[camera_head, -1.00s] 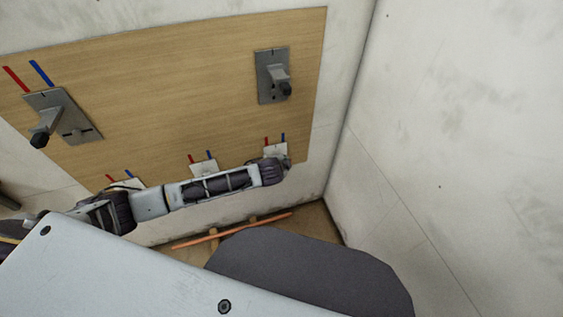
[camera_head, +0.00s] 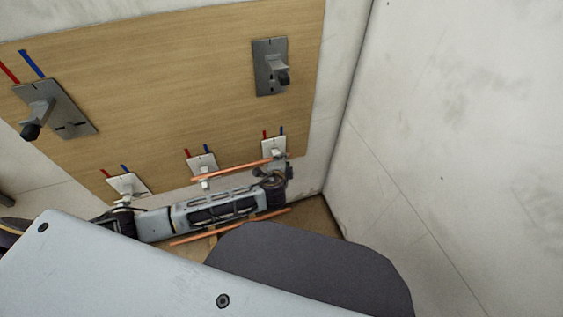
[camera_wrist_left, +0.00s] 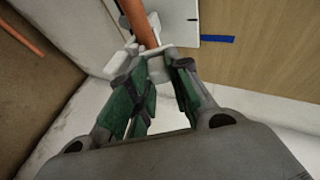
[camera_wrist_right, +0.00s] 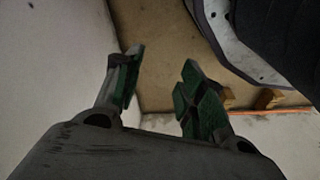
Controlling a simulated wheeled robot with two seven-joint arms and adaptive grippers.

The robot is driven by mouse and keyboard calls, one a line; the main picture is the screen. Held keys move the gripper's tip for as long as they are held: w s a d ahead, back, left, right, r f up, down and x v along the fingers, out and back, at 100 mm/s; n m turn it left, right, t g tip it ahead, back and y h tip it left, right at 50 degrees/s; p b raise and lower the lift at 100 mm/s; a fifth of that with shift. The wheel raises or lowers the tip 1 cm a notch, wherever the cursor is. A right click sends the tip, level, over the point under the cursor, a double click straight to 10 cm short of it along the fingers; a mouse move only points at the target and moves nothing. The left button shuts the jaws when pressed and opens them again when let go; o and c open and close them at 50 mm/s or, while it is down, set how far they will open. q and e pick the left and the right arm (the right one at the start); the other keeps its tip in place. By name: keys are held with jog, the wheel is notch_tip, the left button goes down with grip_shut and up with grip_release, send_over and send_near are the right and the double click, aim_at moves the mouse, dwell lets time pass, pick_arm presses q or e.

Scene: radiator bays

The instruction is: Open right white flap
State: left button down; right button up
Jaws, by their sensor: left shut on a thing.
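The right white flap (camera_head: 277,152) is on its white plate at the lower right of the wooden board, under short red and blue marks. My left gripper (camera_head: 272,170) is just below it; dark wrist parts partly hide the fingers. In the left wrist view, the green-padded fingers (camera_wrist_left: 157,70) are closed around a white part (camera_wrist_left: 158,66) of the flap. A copper pipe (camera_head: 235,169) runs across the front of the middle and right white fixtures. It also shows just beyond the fingertips (camera_wrist_left: 138,22). My right gripper (camera_wrist_right: 164,60) is open and empty.
The middle white flap (camera_head: 203,165) and left white flap (camera_head: 128,186) sit farther left. Two grey valve plates (camera_head: 270,66) (camera_head: 58,108) are higher on the board. A second copper pipe (camera_head: 275,213) lies low on wooden blocks. A bare white wall (camera_head: 460,120) stands at right.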

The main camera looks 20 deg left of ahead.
pick_arm(q)
jog(key=shift+s+d+f+m+t+y+b, duration=0.1)
jog(key=shift+s+f+m+t+y+b, duration=0.15)
jog(key=shift+t+b, duration=0.65)
jog(key=shift+s+d+f+m+t+y+b, duration=0.15)
jog(key=shift+f+t+y+b, duration=0.25)
jog(key=shift+b, duration=0.85)
jog(key=shift+s+d+f+m+t+y+b, duration=0.1)
jog(key=shift+s+f+m+t+y+b, duration=0.15)
jog(key=shift+t+b, duration=0.65)
pick_arm(e)
notch_tip(320, 180, up, 12)
jog(key=w+a+y, duration=0.1)
jog(key=a, duration=0.1)
jog(key=shift+w+a+r+t, duration=0.25)
jog(key=shift+w+a+t, duration=0.05)
jog(key=shift+a+t, duration=0.1)
pick_arm(q)
jog(key=shift+w, duration=0.1)
jog(key=c, duration=1.3)
grip_release()
jog(key=shift+v, duration=3.75)
jog(key=shift+r, duration=0.15)
